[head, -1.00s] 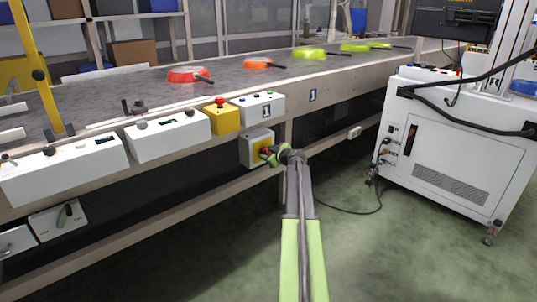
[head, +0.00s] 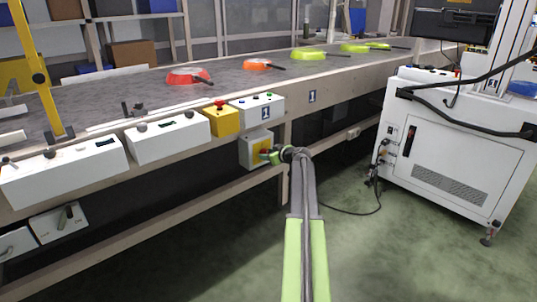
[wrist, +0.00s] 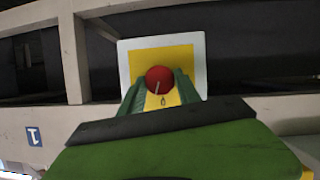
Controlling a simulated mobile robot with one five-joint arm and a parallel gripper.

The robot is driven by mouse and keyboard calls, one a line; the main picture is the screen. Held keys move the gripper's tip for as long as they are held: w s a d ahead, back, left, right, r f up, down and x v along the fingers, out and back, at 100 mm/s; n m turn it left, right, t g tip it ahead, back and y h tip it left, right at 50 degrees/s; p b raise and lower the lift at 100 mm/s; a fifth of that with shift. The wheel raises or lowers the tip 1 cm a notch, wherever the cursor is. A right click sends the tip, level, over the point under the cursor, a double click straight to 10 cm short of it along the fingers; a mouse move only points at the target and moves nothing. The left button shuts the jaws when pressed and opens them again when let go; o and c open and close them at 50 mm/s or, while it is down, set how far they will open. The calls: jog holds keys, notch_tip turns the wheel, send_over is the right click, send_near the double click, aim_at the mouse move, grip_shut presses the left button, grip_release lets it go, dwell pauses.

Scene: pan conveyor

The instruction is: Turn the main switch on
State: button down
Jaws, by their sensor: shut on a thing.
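The main switch is a red round knob (wrist: 159,79) on a yellow plate (wrist: 183,56) with a white or grey surround, seen in the wrist view. In the head view its box (head: 249,151) hangs under the conveyor's front edge. My gripper (wrist: 160,88) has its green fingers on either side of the red knob and is shut on it. In the head view my gripper (head: 271,155) reaches the front of the box and hides most of the knob. A pale line shows on the knob's face, slanting slightly off vertical in the wrist view.
The conveyor (head: 225,87) carries red, orange and yellow-green pans. A yellow box with a red button (head: 220,118) and a white button box (head: 258,108) sit just above the switch. A white cabinet (head: 450,150) stands at the right, with a cable on the floor.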

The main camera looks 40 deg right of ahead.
jog(key=shift+d+f+m+t+y+b, duration=0.15)
jog(key=shift+m+t+y+b, duration=0.15)
jog(key=shift+m+y+b, duration=1)
jog(key=shift+d+m+t+y+b, duration=0.25)
jog(key=shift+m+y, duration=0.5)
jog(key=shift+m, duration=1.15)
jog(key=shift+d+f+m+t+y+b, duration=0.1)
jog(key=shift+m+t+y+b, duration=0.25)
jog(key=shift+m+y+b, duration=0.95)
jog(key=shift+r+m+p, duration=0.1)
jog(key=shift+m+p, duration=0.3)
jog(key=c, duration=0.9)
grip_release()
jog(key=shift+o, duration=0.2)
jog(key=shift+s, duration=0.15)
jog(key=p+v, duration=0.3)
jog(key=v, duration=1.4)
